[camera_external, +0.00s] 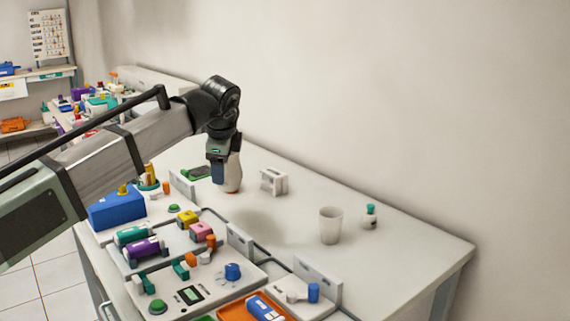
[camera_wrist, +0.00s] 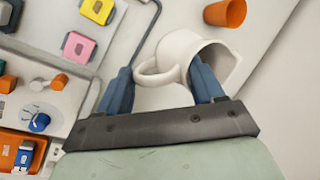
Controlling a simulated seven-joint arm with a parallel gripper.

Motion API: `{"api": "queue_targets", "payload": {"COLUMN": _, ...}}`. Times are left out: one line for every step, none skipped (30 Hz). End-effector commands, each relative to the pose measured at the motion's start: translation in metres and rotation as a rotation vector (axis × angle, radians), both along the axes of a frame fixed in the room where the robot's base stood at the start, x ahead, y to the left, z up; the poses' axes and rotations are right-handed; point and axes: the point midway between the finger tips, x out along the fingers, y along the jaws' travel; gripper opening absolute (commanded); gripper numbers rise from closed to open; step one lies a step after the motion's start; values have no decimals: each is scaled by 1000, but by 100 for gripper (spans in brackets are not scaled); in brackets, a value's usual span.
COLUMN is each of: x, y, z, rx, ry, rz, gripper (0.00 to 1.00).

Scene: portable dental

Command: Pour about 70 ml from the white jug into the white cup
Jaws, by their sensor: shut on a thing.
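The white jug (camera_wrist: 186,50) is in my gripper (camera_wrist: 161,68) in the wrist view. Its looped handle (camera_wrist: 149,76) lies between the two blue fingers, and the right finger overlaps the jug's mouth. I cannot tell exactly which part is gripped. In the external view, my gripper (camera_external: 219,172) points down, and the jug (camera_external: 233,175) shows beside it, partly hidden, over the white table. I cannot tell whether it touches the table. The white cup (camera_external: 330,226) stands upright on the table to the right, apart from my gripper. Its contents are not visible.
A small bottle with a teal cap (camera_external: 370,216) stands just right of the cup. A white slotted block (camera_external: 273,181) stands behind. Dental units with coloured parts (camera_external: 190,285) fill the front left. An orange cup (camera_wrist: 226,12) is near the jug.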

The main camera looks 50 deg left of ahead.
Motion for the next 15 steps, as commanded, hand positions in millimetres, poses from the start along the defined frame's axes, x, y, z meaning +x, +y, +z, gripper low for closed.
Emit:
{"api": "queue_targets", "payload": {"x": -5, "y": 1, "z": 0, "rx": 1, "ry": 1, "rz": 50, "gripper": 12}}
{"api": "queue_targets", "payload": {"x": -9, "y": 2, "z": 0, "rx": 2, "ry": 0, "rz": 84, "gripper": 12}}
{"api": "queue_targets", "payload": {"x": -13, "y": 2, "z": 0, "rx": 2, "ry": 0, "rz": 130, "gripper": 12}}
{"api": "queue_targets", "payload": {"x": -17, "y": 3, "z": 0, "rx": 2, "ry": -1, "rz": 165, "gripper": 12}}
{"api": "queue_targets", "payload": {"x": -20, "y": 3, "z": 0, "rx": 2, "ry": -1, "rz": 199, "gripper": 12}}
{"api": "queue_targets", "payload": {"x": -25, "y": 4, "z": 0, "rx": 5, "ry": -1, "rz": 245, "gripper": 12}}
{"api": "queue_targets", "payload": {"x": -28, "y": 4, "z": 1, "rx": 5, "ry": -1, "rz": 279, "gripper": 12}}
{"api": "queue_targets", "payload": {"x": -32, "y": 4, "z": 1, "rx": 4, "ry": -1, "rz": 312, "gripper": 12}}
{"api": "queue_targets", "payload": {"x": -37, "y": 4, "z": 2, "rx": 6, "ry": -2, "rz": 353, "gripper": 12}}
{"api": "queue_targets", "payload": {"x": -40, "y": 3, "z": 2, "rx": 7, "ry": -1, "rz": 386, "gripper": 12}}
{"api": "queue_targets", "payload": {"x": -44, "y": 3, "z": 3, "rx": 9, "ry": -2, "rz": 415, "gripper": 12}}
{"api": "queue_targets", "payload": {"x": -48, "y": 2, "z": 4, "rx": 9, "ry": -2, "rz": 454, "gripper": 12}}
{"api": "queue_targets", "payload": {"x": -52, "y": 0, "z": 5, "rx": 9, "ry": -3, "rz": 481, "gripper": 12}}
{"api": "queue_targets", "payload": {"x": -55, "y": -1, "z": 7, "rx": 9, "ry": -3, "rz": 507, "gripper": 12}}
{"api": "queue_targets", "payload": {"x": -59, "y": -3, "z": 9, "rx": 11, "ry": -4, "rz": 542, "gripper": 12}}
